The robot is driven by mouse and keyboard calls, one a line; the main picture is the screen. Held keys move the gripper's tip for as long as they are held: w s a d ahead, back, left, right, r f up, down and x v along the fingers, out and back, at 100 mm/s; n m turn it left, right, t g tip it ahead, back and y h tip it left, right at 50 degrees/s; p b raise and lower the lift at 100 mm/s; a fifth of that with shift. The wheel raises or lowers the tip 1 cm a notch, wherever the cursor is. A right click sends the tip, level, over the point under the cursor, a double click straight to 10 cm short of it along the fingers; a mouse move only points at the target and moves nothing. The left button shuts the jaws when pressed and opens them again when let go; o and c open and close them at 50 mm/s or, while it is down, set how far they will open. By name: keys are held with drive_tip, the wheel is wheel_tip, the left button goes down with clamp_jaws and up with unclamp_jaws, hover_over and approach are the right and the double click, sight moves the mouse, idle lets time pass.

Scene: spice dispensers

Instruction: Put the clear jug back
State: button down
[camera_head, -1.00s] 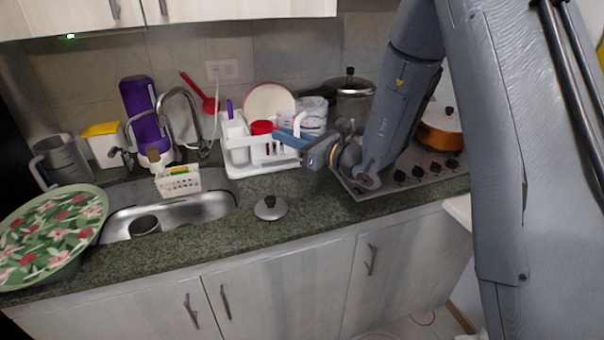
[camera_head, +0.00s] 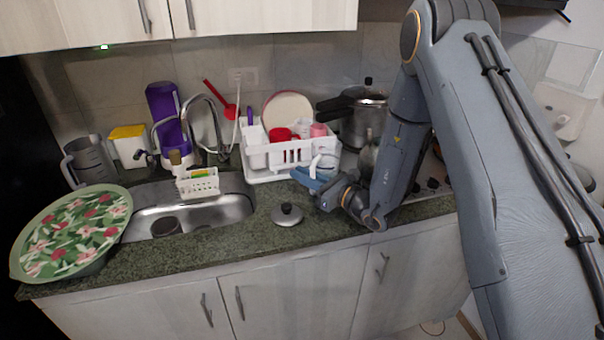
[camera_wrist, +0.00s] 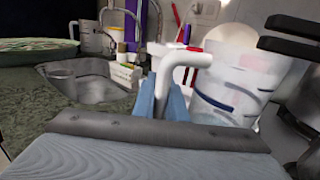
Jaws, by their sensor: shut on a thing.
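The clear jug (camera_wrist: 230,75) is translucent with a white handle (camera_wrist: 183,60) and dark marks on its side. It fills the right of the wrist view. My gripper (camera_wrist: 162,100) has its blue fingers shut on the handle, with the jug body to their right. In the head view my gripper (camera_head: 306,180) is low over the counter, just in front of the dish rack's right end. The jug (camera_head: 327,163) shows only partly there, behind the fingers. I cannot tell whether its base touches the counter.
A white dish rack (camera_head: 255,160) holds red and pink cups. A pressure cooker (camera_head: 362,118) stands behind right by the stove. A loose lid (camera_head: 287,215) lies on the counter (camera_head: 240,240) in front. The sink (camera_head: 230,205), a grey jug (camera_head: 90,162) and a floral tray (camera_head: 72,232) are left.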

drive_tip(key=shift+f, duration=0.1)
drive_tip(key=c, duration=1.8)
unclamp_jaws()
